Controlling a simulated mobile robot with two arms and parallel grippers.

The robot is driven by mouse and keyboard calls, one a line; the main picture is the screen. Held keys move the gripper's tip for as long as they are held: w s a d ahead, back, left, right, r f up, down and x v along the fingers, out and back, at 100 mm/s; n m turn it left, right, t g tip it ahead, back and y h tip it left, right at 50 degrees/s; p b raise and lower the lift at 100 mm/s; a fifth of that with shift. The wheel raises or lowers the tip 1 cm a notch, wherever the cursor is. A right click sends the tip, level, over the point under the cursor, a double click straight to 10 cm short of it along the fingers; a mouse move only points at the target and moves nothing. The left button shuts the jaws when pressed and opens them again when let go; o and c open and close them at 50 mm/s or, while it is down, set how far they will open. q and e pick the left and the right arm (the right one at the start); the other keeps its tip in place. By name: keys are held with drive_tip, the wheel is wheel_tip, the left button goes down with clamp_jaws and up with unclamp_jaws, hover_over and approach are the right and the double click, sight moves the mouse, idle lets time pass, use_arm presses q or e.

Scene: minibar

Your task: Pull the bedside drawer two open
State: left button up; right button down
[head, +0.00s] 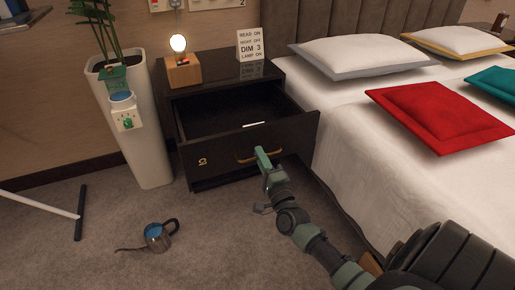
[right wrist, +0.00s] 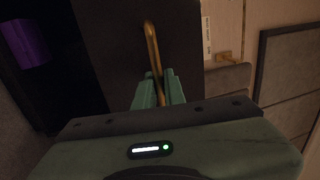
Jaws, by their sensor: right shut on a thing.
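The black bedside cabinet (head: 213,82) stands left of the bed. Its drawer (head: 222,147) is pulled well out, and its dark inside shows with a small white thing in it. A number mark is on the left of the drawer front, and a brass handle (head: 243,158) is at its middle. My right gripper (head: 264,155) is at the right part of this handle. In the right wrist view the brass handle (right wrist: 152,48) runs down between the green fingers of my right gripper (right wrist: 158,90), which are shut on it. My left gripper is not in view.
A lit lamp (head: 181,60) and a white sign (head: 250,45) stand on the cabinet. A tall white planter (head: 140,145) is at the left. A kettle (head: 157,236) lies on the carpet before the cabinet. The bed (head: 345,140) is close on the right.

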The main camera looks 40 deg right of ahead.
drive_tip(key=shift+s+a, duration=0.1)
drive_tip(key=shift+s, duration=0.15)
drive_tip(key=c, duration=1.5)
unclamp_jaws()
drive_tip(key=p+v, duration=0.2)
drive_tip(key=v, duration=0.5)
drive_tip(key=shift+s+f, duration=0.15)
drive_tip(key=shift+s, duration=0.2)
drive_tip(key=shift+a, duration=0.1)
